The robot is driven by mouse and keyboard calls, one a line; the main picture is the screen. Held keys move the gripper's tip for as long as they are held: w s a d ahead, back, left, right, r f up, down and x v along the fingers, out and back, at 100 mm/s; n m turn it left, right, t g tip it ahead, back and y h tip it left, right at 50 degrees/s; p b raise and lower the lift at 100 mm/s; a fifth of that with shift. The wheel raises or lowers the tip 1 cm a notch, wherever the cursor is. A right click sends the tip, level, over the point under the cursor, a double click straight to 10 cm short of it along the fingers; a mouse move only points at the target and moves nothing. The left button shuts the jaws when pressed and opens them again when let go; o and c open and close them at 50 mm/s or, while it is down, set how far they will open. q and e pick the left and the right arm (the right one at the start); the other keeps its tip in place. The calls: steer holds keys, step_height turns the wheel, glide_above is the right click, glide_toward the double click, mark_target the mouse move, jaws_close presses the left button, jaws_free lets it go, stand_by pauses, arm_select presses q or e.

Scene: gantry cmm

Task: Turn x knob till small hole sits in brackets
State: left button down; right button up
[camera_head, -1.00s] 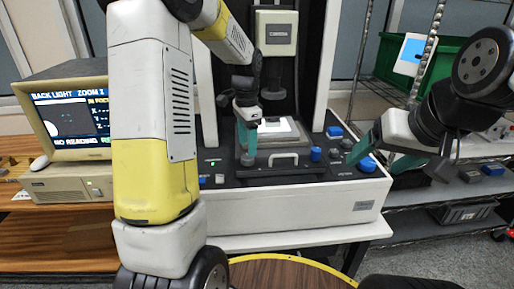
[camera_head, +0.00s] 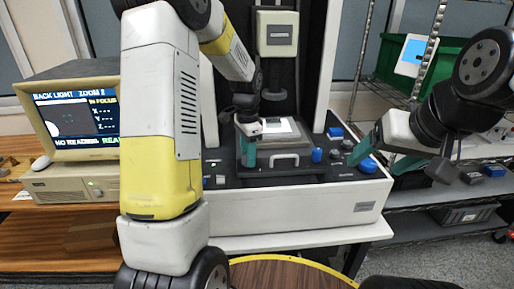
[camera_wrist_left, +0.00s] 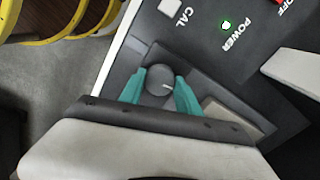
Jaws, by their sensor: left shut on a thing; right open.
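My left gripper (camera_head: 250,156) reaches down at the left part of the console (camera_head: 300,212). In the left wrist view its teal fingers (camera_wrist_left: 160,88) are shut on a round dark knob (camera_wrist_left: 157,80) with a pale pointer line. The knob's own label is not visible. My right gripper (camera_head: 380,160) is open near the console's right end, close to a large blue knob (camera_head: 367,166). The monitor (camera_head: 75,115) reads BACK LIGHT, ZOOM 2, IN FOCUS and NO READING; its small hole and bracket marks are too small to tell apart.
In the left wrist view a green POWER light (camera_wrist_left: 227,24) and a white CAL button (camera_wrist_left: 170,6) lie beside the held knob.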

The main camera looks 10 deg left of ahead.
arm_select(q)
steer(key=shift+n, duration=0.4)
steer(key=n, duration=0.4)
steer(key=shift+n, duration=0.4)
steer(key=n, duration=0.5)
steer(key=shift+w+n, duration=0.1)
steer(key=shift+n, duration=0.3)
steer(key=shift+r, duration=0.1)
steer(key=c, duration=0.9)
jaws_free()
steer(key=shift+o, duration=0.2)
